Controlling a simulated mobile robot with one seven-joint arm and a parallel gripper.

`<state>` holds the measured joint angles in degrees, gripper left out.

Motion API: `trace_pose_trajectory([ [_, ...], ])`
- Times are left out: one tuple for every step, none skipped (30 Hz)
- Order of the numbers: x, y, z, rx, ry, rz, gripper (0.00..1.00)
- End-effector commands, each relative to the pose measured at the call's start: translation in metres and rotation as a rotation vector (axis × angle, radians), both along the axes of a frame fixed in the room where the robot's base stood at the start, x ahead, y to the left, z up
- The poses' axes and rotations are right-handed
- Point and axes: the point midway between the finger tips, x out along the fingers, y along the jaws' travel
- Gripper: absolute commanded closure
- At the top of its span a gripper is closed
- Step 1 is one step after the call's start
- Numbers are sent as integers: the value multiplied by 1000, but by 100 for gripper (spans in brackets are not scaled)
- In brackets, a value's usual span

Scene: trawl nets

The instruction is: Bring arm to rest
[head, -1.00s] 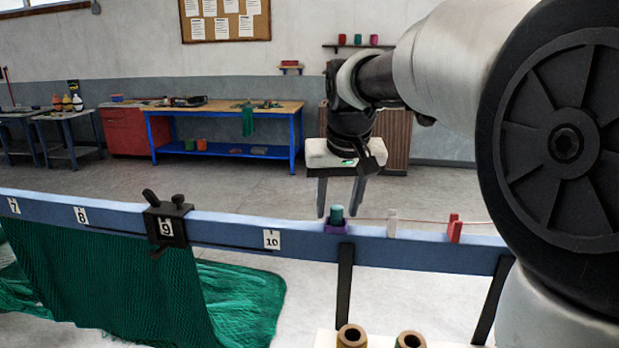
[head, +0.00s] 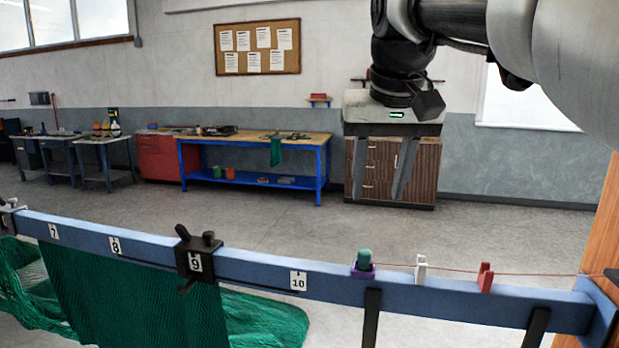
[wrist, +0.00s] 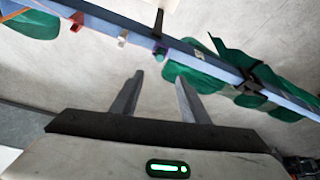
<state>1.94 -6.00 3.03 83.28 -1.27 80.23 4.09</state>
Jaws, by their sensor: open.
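My gripper (head: 381,198) is raised in front of the far wall in the head view, above and behind the blue beam (head: 330,289). Its two fingers are apart with nothing between them. In the wrist view my gripper (wrist: 158,82) also shows open and empty, over bare floor. The green spool in a purple holder (head: 363,264) stands on the beam, clear of the fingers. A white clip (head: 420,270) and a red clip (head: 486,278) sit to its right along a thin red line.
A black clamp (head: 196,259) grips the beam at 9. Green netting (head: 130,300) hangs from the beam and lies on the floor. A blue workbench (head: 250,182), a red cabinet (head: 160,160) and a wooden cabinet (head: 425,175) stand behind. The floor between is clear.

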Motion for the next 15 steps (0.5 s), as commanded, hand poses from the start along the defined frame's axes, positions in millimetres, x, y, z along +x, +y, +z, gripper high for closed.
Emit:
trace_pose_trajectory([
  [0, 0, 0, 0, 0, 0, 59],
  [0, 0, 0, 0, 0, 0, 59],
  [0, 0, 0, 0, 0, 0, 59],
  [0, 0, 0, 0, 0, 0, 59],
  [0, 0, 0, 0, 0, 0, 59],
  [0, 0, 0, 0, 0, 0, 59],
  [0, 0, 0, 0, 0, 0, 59],
  [-1, 0, 0, 0, 0, 1, 59],
  [-4, 0, -1, 0, -1, 1, 59],
  [-7, 0, -1, -1, -3, 2, 59],
  [-12, 0, -3, -2, -5, 4, 59],
  [-20, 0, -5, -3, -9, 6, 59],
  [-28, 0, -8, -4, -14, 8, 59],
  [-37, 0, -13, -6, -19, 11, 59],
  [-51, -1, -20, -7, -26, 16, 59],
])
